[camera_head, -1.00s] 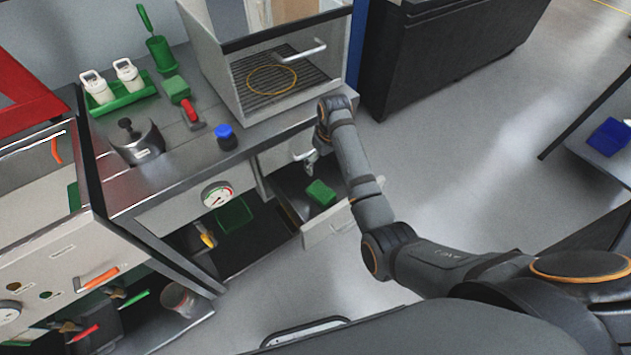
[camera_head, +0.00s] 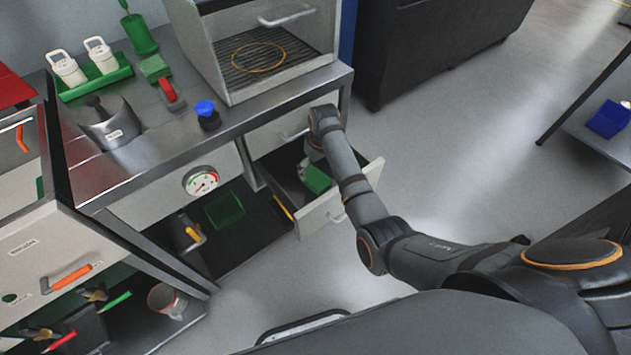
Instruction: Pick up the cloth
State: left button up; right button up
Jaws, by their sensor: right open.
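A small green folded piece, which looks like the cloth (camera_head: 318,179), lies in the open drawer (camera_head: 335,200) under the counter. My right arm reaches down from the right, over the drawer. My right gripper (camera_head: 304,168) is open, just left of the green cloth and close to it. The gripper is small and partly hidden by my wrist, so I cannot tell whether it touches the cloth. My left gripper is not in view.
A green bin (camera_head: 224,210) sits on the lower shelf.

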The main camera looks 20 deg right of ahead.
aim_at(316, 178)
jog(key=shift+f, duration=0.25)
notch_tip(316, 178, down, 5)
jog(key=shift+w+a+f+b, duration=0.1)
jog(key=shift+b, duration=0.35)
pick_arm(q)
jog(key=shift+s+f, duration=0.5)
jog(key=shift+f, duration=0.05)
pick_arm(e)
jog(key=shift+c, duration=0.2)
jog(key=c, duration=1.1)
notch_tip(316, 178, up, 10)
jog(key=shift+r+p, duration=0.15)
jog(key=shift+p, duration=0.65)
jog(key=o, duration=0.4)
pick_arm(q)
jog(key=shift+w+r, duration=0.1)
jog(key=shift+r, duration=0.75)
pick_arm(e)
jog(key=c, duration=0.4)
